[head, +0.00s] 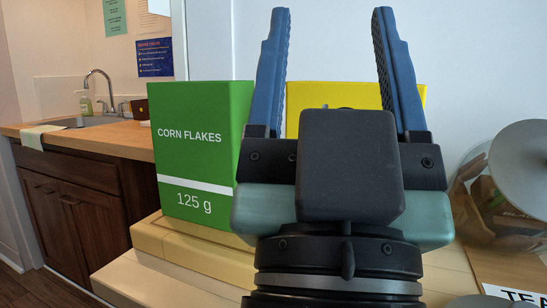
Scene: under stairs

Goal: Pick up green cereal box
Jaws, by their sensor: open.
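The green cereal box (193,153) stands upright in the head view, left of my gripper. It bears the white words CORN FLAKES and 125 g, with a white stripe between. Its right edge is partly covered by my gripper. My gripper (330,15) is open, its two blue fingers pointing up and apart, with nothing held between them. The left finger is just right of the green box in the picture; I cannot tell the depth gap between them.
A yellow box (408,92) stands behind my gripper, mostly hidden. The green box rests on a pale wooden step (180,245). A clear round container (485,195) and a TEA label (518,294) are at right. A sink counter (110,139) is at back left.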

